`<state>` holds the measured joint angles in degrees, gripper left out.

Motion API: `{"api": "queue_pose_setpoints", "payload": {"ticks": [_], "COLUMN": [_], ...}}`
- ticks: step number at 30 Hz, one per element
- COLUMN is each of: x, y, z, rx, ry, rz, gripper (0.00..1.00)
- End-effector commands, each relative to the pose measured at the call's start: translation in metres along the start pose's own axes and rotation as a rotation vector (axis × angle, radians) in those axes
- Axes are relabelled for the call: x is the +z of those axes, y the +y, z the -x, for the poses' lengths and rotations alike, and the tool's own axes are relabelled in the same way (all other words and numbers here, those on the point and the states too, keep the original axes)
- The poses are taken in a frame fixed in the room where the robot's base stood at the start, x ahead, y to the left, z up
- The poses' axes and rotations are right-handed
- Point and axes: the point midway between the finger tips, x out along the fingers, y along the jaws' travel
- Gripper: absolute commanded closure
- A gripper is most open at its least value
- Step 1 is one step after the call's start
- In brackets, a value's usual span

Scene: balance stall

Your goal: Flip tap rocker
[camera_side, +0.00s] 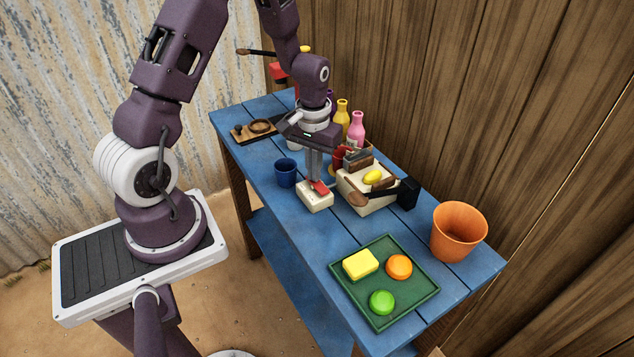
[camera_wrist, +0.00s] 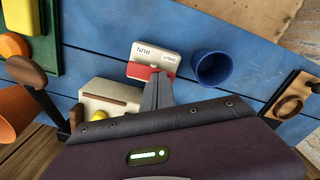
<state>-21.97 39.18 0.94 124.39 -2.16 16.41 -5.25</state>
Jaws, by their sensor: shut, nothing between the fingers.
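The tap rocker's cream box (camera_side: 314,201) stands on the blue table, left of a larger cream box. Its red rocker (camera_side: 321,187) is on top. In the wrist view the cream box (camera_wrist: 154,52) shows two small dark labels, and the red rocker (camera_wrist: 138,71) lies along the edge nearer my gripper. My gripper (camera_side: 316,178) is shut and empty, pointing down with its tips at the red rocker. It also shows in the wrist view (camera_wrist: 158,78), where the fingers cover part of the rocker. I cannot tell whether they touch it, or which way it is tipped.
A blue cup (camera_side: 286,168) stands just left of the cream box. A larger cream box (camera_side: 362,203) with a wooden-handled tool is close on the right. A green tray (camera_side: 384,302), an orange bucket (camera_side: 460,230) and bottles (camera_side: 357,128) stand farther off. Bare table lies in front.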

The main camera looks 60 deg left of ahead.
Motion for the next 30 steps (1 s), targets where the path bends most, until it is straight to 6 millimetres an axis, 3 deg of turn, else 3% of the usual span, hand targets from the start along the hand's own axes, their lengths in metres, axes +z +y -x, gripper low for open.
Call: {"api": "queue_pose_setpoints", "payload": {"ticks": [21,30], "x": [0.0,0.0], "y": [0.0,0.0], "z": [0.067,0.07], "rx": [0.0,0.0], "ry": [0.0,0.0], "rz": [0.0,0.0], "gripper": [1.0,1.0]}}
